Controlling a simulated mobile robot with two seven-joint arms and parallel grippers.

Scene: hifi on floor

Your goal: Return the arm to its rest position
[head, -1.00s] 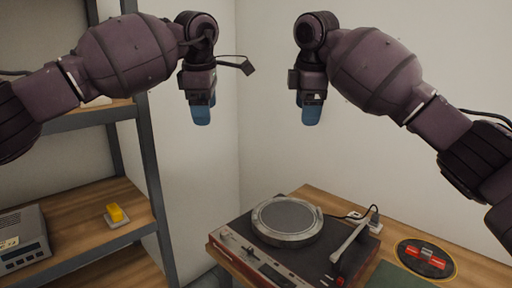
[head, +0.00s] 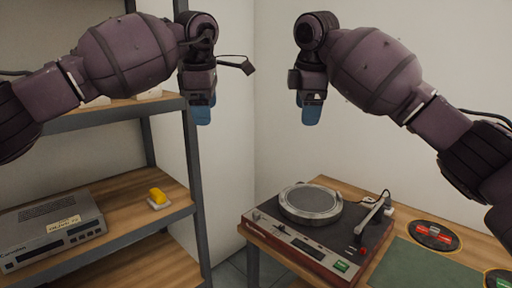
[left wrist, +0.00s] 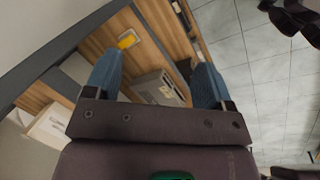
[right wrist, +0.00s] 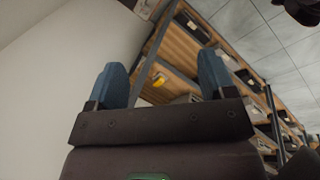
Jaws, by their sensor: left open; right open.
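My left gripper (head: 201,112) hangs pointing down in the upper left of the head view, in front of the shelf and wall. In the left wrist view its two blue fingers (left wrist: 158,80) are spread wide with nothing between them in grasp. My right gripper (head: 311,112) hangs pointing down in the upper middle of the head view, against the bare wall. Its fingers (right wrist: 160,82) are also spread and empty in the right wrist view. Both arms are raised with bent elbows, at about the same height, clear of the furniture below.
A turntable (head: 285,235) sits on a wooden table at lower right, beside a green mat (head: 425,265) and a round black pad with a red item (head: 433,235). A metal shelf (head: 135,215) at left holds a grey device (head: 50,228) and a yellow block (head: 157,196).

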